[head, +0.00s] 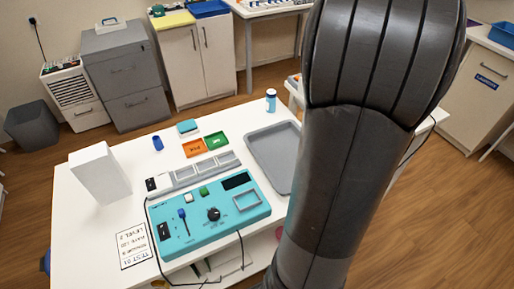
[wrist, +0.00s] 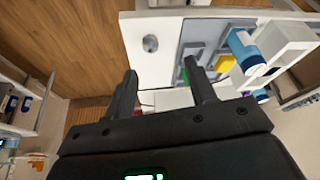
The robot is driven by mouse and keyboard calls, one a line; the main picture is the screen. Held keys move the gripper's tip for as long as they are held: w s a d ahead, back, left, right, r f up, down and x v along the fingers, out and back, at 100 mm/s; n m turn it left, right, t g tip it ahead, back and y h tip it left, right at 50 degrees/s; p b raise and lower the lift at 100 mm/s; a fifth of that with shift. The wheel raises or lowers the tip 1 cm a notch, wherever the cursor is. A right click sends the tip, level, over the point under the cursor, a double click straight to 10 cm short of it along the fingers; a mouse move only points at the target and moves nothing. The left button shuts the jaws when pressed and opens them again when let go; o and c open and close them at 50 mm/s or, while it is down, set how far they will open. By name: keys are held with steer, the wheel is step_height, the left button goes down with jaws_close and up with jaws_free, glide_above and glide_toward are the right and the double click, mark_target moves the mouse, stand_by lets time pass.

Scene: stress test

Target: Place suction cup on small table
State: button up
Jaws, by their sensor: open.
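In the wrist view, a small round grey object (wrist: 150,43) lies on a white tabletop (wrist: 140,65); it may be the suction cup, but I cannot tell for sure. My gripper (wrist: 161,68) is open, with nothing between its two dark fingers. The round object is beyond the fingertips and apart from them. In the head view my arm covers the right middle, and my gripper is hidden. A white table (head: 90,235) fills the front there. Part of another white surface shows at the arm's right; I cannot tell which is the small table.
Cabinets stand behind; wooden floor is clear at right.

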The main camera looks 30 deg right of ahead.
steer(key=w+a+r+n+t+y, duration=0.1)
steer(key=a+r+n+t, duration=0.2)
steer(key=a, duration=0.8)
steer(key=w+a+r+n+y, duration=0.15)
steer(key=a+r+n, duration=0.25)
steer(key=a, duration=0.8)
steer(key=s+a+n+y, duration=0.1)
steer(key=s+a+n, duration=0.3)
steer(key=a, duration=0.4)
steer(key=s+a+r+n+t, duration=0.1)
steer(key=s+a+n, duration=0.3)
steer(key=a, duration=0.5)
steer(key=shift+s+r+y, duration=0.15)
steer(key=shift+s+y, duration=0.2)
steer(key=shift+s, duration=0.25)
